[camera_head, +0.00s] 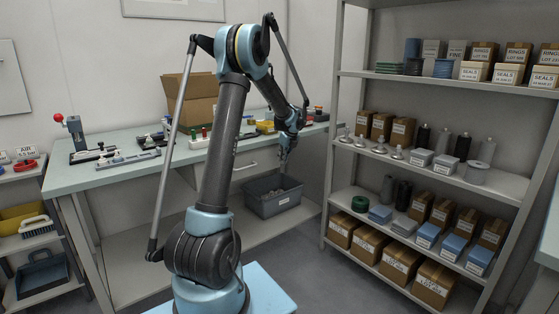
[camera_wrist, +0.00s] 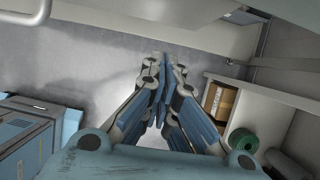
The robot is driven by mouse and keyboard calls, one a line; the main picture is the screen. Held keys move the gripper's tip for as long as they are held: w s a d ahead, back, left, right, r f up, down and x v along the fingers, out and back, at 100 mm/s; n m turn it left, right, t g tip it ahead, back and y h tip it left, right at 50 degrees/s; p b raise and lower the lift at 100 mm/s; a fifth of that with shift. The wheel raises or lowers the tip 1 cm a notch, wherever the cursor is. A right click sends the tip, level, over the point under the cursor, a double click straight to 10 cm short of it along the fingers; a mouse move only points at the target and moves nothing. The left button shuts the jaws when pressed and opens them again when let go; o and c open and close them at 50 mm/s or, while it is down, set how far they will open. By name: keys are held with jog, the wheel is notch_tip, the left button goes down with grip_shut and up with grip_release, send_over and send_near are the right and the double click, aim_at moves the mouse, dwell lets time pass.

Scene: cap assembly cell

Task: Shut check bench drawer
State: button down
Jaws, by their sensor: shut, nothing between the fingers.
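The check bench (camera_head: 110,175) stands along the back wall with a pale green top. A drawer (camera_head: 256,163) with a bar handle sits under its right part. My arm partly hides it, and I cannot tell how far it stands out. A bar handle (camera_wrist: 28,12) also shows at the top left of the wrist view. My gripper (camera_head: 283,160) is just right of the drawer front, above a grey bin. Contact with the drawer is not visible.
The grey bin (camera_head: 272,208) stands on the bench's lower shelf. A tall shelf unit (camera_head: 345,75) with boxes and bottles stands close on the right. A cardboard box (camera_head: 188,100) and small tools are on the bench top. Grey floor shows between bench and shelf unit.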

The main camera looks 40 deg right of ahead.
jog(key=v, duration=0.9)
jog(key=shift+r, duration=0.25)
jog(key=shift+a, duration=0.15)
jog(key=s+a+r+n+g, duration=0.15)
jog(key=a+n, duration=0.65)
jog(key=a, duration=1)
jog(key=s+a+r+n, duration=0.1)
jog(key=a+r+n, duration=0.2)
jog(key=a+n, duration=1.05)
jog(key=s+a+f+n, duration=0.2)
jog(key=s+a, duration=0.3)
jog(key=a, duration=0.5)
jog(key=s+a+f+n, duration=0.25)
jog(key=s+a, duration=0.25)
jog(key=a, duration=0.4)
jog(key=s+a+f+n, duration=0.7)
jog(key=s+f+n, duration=0.2)
jog(key=s, duration=0.3)
jog(key=shift+s+f+n+g, duration=0.25)
jog(key=shift+f+n+g, duration=0.1)
jog(key=shift+f+n, duration=0.1)
jog(key=shift+a, duration=0.15)
